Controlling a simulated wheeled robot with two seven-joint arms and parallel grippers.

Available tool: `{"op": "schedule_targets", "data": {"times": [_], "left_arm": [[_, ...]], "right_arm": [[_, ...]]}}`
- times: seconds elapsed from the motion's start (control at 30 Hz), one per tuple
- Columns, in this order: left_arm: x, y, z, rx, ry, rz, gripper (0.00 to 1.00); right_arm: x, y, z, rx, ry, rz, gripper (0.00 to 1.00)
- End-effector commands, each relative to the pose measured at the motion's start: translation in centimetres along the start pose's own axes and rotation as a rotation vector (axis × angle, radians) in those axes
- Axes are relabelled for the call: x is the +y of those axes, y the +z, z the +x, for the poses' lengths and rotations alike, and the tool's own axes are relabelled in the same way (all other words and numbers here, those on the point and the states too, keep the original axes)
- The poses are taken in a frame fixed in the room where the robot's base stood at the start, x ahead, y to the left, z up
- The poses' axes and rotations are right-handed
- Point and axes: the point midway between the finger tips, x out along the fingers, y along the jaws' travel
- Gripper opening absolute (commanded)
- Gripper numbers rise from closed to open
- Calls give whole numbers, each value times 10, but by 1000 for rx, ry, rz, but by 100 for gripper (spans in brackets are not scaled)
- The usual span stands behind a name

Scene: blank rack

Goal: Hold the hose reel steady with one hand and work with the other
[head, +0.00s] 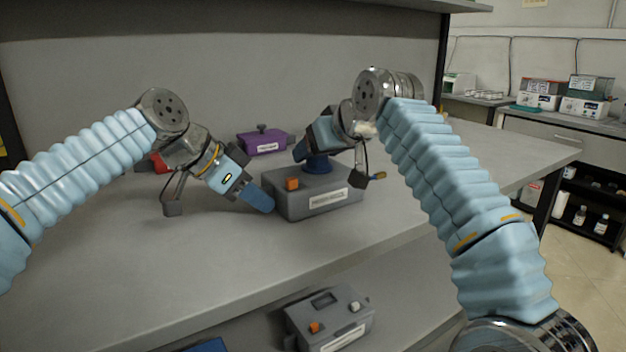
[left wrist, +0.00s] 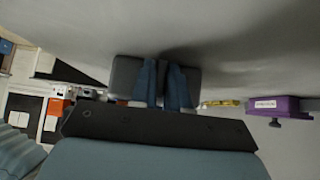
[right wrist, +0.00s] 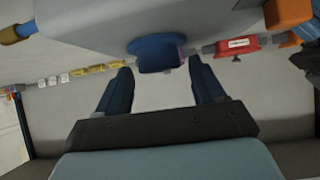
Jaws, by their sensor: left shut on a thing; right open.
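The hose reel appears to be the grey box (head: 325,205) on the bench, with a white label, an orange block (head: 292,184) and a blue round part (head: 318,164) on top. The label is too small to read surely. My left gripper (head: 262,203) is shut at the box's left end; in the left wrist view its fingers (left wrist: 161,66) are close together against the grey body (left wrist: 125,72), and what they grip is hidden. My right gripper (right wrist: 160,66) is open above the box, its fingers apart on either side of the blue part (right wrist: 155,52), not visibly touching it.
A purple box (head: 262,142) stands behind, and a red thing (head: 158,163) shows behind my left arm. A yellow-tipped piece (head: 378,176) sticks out at the reel's right. Another grey box (head: 330,320) sits lower in front. The bench is clear at front left.

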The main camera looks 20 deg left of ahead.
Motion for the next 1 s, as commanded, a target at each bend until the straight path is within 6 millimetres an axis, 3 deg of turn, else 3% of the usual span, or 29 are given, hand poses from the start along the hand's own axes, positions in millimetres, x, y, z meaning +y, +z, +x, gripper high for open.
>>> {"op": "schedule_targets", "data": {"times": [0.2, 0.3, 0.5, 0.67, 1.0], "left_arm": [[-1, 1, 0, -1, -1, -1, 0], [0, 1, 0, -1, -1, -1, 0], [0, 0, 0, -1, -1, -1, 0], [0, 0, 0, -1, -1, -1, 0], [0, 0, 0, -1, -1, -1, 0]], "right_arm": [[25, -1, -67, 113, -185, -27, 69], [30, 8, -94, 169, -247, -68, 69], [36, 30, -112, 209, -272, -145, 69], [34, 34, -105, 217, -276, -163, 69], [13, 21, -39, 215, -276, -163, 69]]}}
